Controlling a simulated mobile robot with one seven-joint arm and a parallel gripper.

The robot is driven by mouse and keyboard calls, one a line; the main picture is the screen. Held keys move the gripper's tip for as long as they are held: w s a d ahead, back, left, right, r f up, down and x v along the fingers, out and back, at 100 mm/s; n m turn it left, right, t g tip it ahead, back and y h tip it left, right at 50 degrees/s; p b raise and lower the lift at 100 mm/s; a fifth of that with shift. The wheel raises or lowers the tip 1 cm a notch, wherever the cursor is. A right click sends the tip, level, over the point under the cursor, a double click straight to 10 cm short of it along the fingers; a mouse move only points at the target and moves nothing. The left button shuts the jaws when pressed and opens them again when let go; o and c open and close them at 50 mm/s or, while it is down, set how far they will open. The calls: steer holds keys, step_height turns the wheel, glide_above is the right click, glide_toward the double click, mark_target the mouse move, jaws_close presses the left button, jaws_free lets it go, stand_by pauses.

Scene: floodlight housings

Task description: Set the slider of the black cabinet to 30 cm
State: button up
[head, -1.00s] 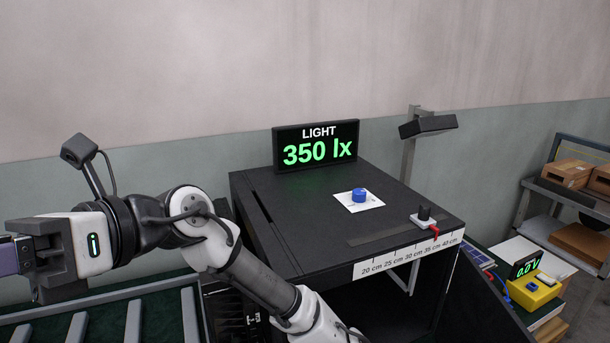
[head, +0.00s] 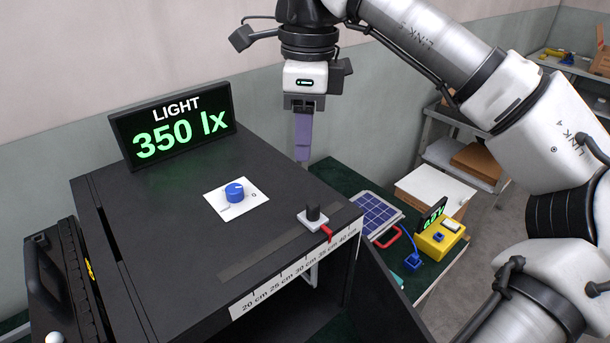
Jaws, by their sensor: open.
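The black cabinet (head: 150,235) has a slider with a black knob (head: 313,213) on a pale block, near the right end of its top slot. The slider's red pointer (head: 326,233) is near the 35 cm mark of the white scale (head: 296,275), which runs from 20 to 40 cm. My gripper (head: 303,158) points down behind the slider, apart from it and higher in the picture. Its purple fingers show edge-on, and it is open with nothing seen in it. The light display (head: 172,124) on the cabinet reads 350 lx.
A blue dial (head: 235,192) on a white plate sits on the cabinet top. To the right are a solar panel (head: 376,215) and a yellow meter (head: 438,238) on a green surface, with a shelf (head: 440,150) behind. The cabinet top around the slider is clear.

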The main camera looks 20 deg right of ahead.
mark_target(313, 204)
steer(key=f, duration=0.4)
steer(key=d+f+b, duration=0.1)
steer(key=f, duration=0.8)
steer(key=shift+s+d+f, duration=0.15)
steer(key=shift+s, duration=0.1)
jaws_close()
